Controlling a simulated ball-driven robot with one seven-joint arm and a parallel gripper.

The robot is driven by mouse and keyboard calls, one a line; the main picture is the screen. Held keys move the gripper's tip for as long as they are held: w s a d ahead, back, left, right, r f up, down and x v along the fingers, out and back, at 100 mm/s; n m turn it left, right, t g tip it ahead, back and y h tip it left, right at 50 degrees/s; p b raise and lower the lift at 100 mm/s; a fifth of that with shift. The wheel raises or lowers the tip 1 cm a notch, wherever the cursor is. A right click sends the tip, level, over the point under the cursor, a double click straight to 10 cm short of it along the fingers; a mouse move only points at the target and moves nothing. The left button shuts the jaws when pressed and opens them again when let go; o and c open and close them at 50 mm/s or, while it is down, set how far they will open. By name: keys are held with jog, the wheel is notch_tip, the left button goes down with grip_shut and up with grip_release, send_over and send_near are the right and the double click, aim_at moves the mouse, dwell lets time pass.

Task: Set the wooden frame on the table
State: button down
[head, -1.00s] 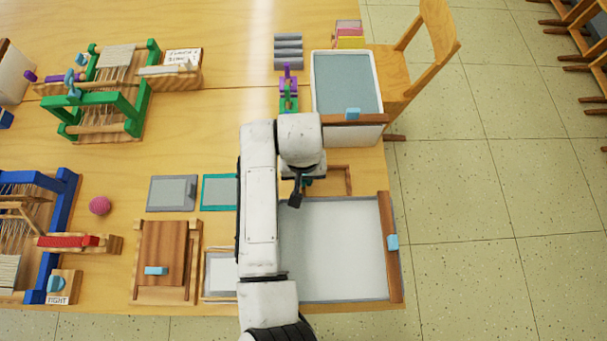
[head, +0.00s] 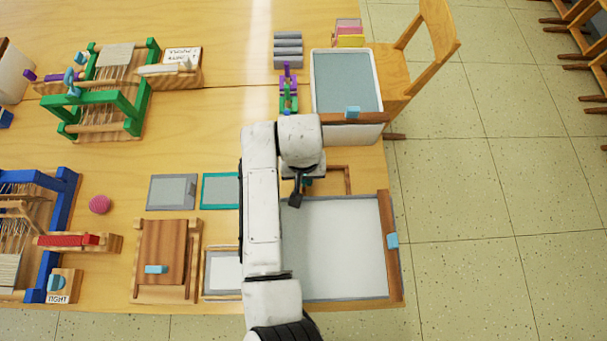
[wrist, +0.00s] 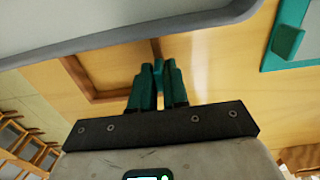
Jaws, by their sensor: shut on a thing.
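The wooden frame (head: 349,181) is a thin brown rectangle at the right part of the table (head: 230,120), between the blue-filled tub and the large white-filled tray. It looks level and at or close to the tabletop; I cannot tell if it touches. My arm hides its left part in the head view. In the wrist view the wooden frame (wrist: 98,95) shows beyond the fingers. My gripper (wrist: 156,72) has teal fingers close together, shut on the frame; the exact grip spot is partly hidden. In the head view my gripper (head: 304,184) is mostly covered by my wrist.
The large tray (head: 393,287) lies just in front, its grey rim (wrist: 130,45) close to the fingers. The tub (head: 377,75) stands behind. A teal-edged screen (head: 220,191) and a grey screen (head: 171,192) lie left. Looms stand farther left. Bare table lies at centre.

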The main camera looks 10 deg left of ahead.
jog(key=c, duration=1.1)
grip_release()
jog(key=shift+o, duration=0.2)
notch_tip(320, 180, up, 11)
jog(key=shift+a+f, duration=0.1)
